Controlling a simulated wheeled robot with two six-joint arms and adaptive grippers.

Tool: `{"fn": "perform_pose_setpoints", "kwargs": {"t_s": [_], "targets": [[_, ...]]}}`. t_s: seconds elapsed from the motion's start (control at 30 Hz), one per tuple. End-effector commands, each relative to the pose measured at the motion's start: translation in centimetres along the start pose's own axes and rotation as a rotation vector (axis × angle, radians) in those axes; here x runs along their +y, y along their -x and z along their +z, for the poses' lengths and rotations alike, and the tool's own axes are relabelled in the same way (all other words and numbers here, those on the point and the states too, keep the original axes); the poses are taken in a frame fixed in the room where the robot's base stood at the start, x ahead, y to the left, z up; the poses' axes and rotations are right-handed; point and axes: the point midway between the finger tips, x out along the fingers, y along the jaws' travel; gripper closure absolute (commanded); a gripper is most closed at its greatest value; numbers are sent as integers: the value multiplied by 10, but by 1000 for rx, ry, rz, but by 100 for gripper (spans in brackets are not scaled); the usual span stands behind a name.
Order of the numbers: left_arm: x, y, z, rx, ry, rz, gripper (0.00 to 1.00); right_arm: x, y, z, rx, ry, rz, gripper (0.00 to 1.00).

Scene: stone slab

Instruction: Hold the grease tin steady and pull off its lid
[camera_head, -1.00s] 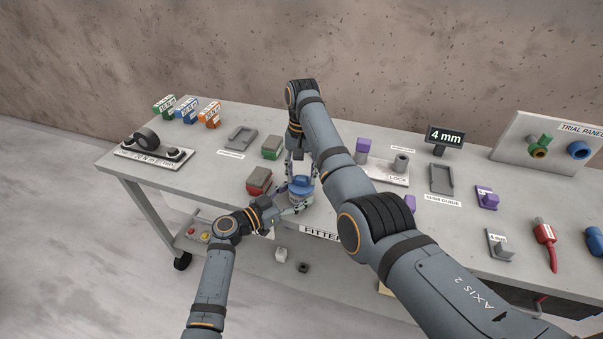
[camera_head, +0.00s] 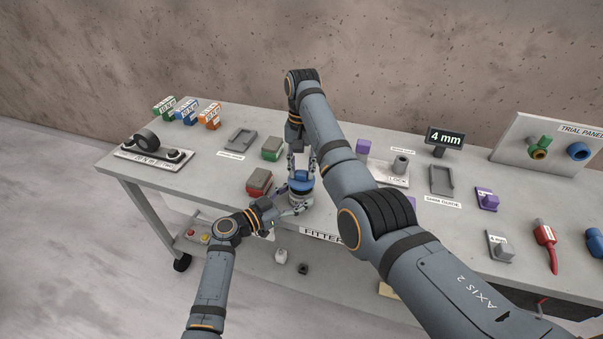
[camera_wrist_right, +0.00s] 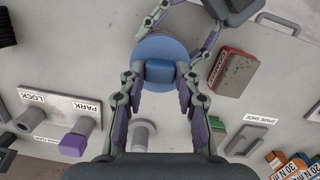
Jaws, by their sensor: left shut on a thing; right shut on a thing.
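The grease tin (camera_head: 299,201) stands near the front edge of the workbench, with its round blue lid (camera_head: 301,187) at its top. In the right wrist view the lid (camera_wrist_right: 162,47) is a blue disc with a raised block grip. My right gripper (camera_head: 301,172) comes down from above and is shut on the lid's grip; its fingers (camera_wrist_right: 160,72) flank the block. My left gripper (camera_head: 297,208) comes in low from the left and is shut on the tin's body. Its fingers also show beside the disc in the right wrist view (camera_wrist_right: 183,32). Whether a gap separates lid and body is unclear.
A red-and-grey block (camera_head: 259,182) lies close left of the tin, with a green-and-grey block (camera_head: 272,148) behind it. A grey tray (camera_head: 241,138) lies further left. The LOCK fixture (camera_head: 400,164) stands to the right, behind my right arm.

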Motion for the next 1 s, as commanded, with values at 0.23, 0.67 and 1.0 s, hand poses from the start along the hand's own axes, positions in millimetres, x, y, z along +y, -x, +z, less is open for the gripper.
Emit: {"fn": "perform_pose_setpoints", "kwargs": {"t_s": [0.23,0.67,1.0], "targets": [[0,0,0,0,0,0,93,0,15,2,0,1,-1,100],[0,0,0,0,0,0,10,0,14,2,0,0,-1,100],[-1,10,1,-1,-1,-1,10,0,14,2,0,0,-1,100]]}}
